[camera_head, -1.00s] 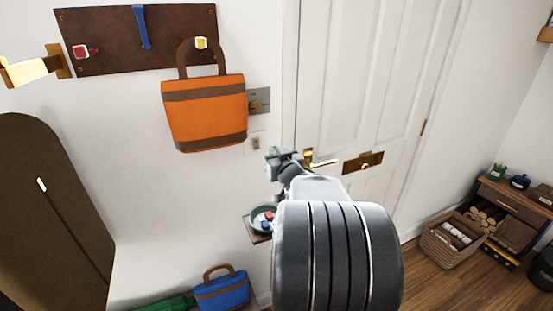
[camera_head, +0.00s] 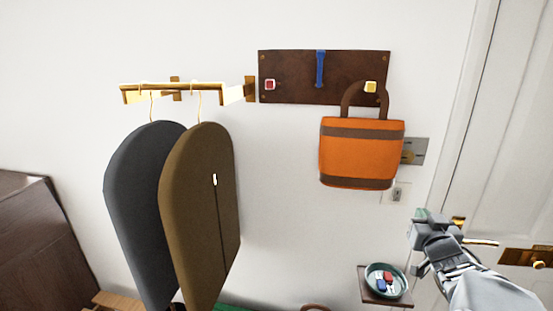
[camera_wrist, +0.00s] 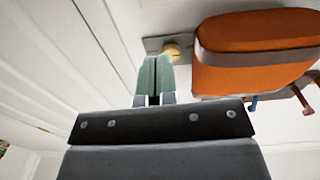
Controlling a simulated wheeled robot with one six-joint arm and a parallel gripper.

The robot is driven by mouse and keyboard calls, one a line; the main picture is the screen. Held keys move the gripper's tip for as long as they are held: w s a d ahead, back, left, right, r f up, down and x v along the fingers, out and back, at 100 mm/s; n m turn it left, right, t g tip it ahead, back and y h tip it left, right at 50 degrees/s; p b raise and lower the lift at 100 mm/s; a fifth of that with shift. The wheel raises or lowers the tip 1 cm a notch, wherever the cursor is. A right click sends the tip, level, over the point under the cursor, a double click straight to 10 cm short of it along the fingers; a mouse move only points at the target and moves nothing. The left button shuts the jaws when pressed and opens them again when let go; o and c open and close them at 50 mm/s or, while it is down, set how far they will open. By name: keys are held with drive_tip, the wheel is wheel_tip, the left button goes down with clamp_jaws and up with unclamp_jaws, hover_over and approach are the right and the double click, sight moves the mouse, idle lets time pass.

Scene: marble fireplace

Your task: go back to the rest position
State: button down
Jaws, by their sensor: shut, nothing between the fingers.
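My gripper (camera_head: 424,217) is at the lower right of the head view, in front of the white wall near the door. In the wrist view my gripper (camera_wrist: 155,78) has its greenish fingers together, with nothing between them. An orange bag (camera_head: 360,153) with brown bands hangs by its handle from the yellow hook on the dark peg board (camera_head: 296,76). The bag also shows at the upper right of the wrist view (camera_wrist: 250,65), beside the fingers and apart from them.
A small shelf (camera_head: 365,290) with a green bowl (camera_head: 376,270) holding red and blue items is below my gripper. A white door (camera_head: 510,150) with brass fittings is at right. Two garment bags (camera_head: 215,220) hang from a brass rail (camera_head: 190,88) at left. A dark cabinet (camera_head: 35,240) stands at far left.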

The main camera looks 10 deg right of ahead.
drive_tip(key=s+f+m+g+h, duration=0.1)
drive_tip(key=s+f+g, duration=0.2)
drive_tip(key=f+g, duration=0.2)
drive_tip(key=s+f+m+g, duration=0.2)
drive_tip(key=s+f+g, duration=0.1)
drive_tip(key=f+g, duration=0.25)
drive_tip(key=s+a+n+g+y, duration=0.1)
drive_tip(key=s+a+n+y, duration=0.2)
drive_tip(key=a, duration=1)
drive_tip(key=s+a+f+n+g+y, duration=0.1)
drive_tip(key=s+a+n+g+y, duration=0.1)
drive_tip(key=a, duration=1.2)
drive_tip(key=shift+s+n+y, duration=0.5)
drive_tip(key=shift+n+y, duration=0.2)
drive_tip(key=shift+y, duration=0.3)
drive_tip(key=c, duration=1.9)
unclamp_jaws()
drive_tip(key=shift+f, duration=0.1)
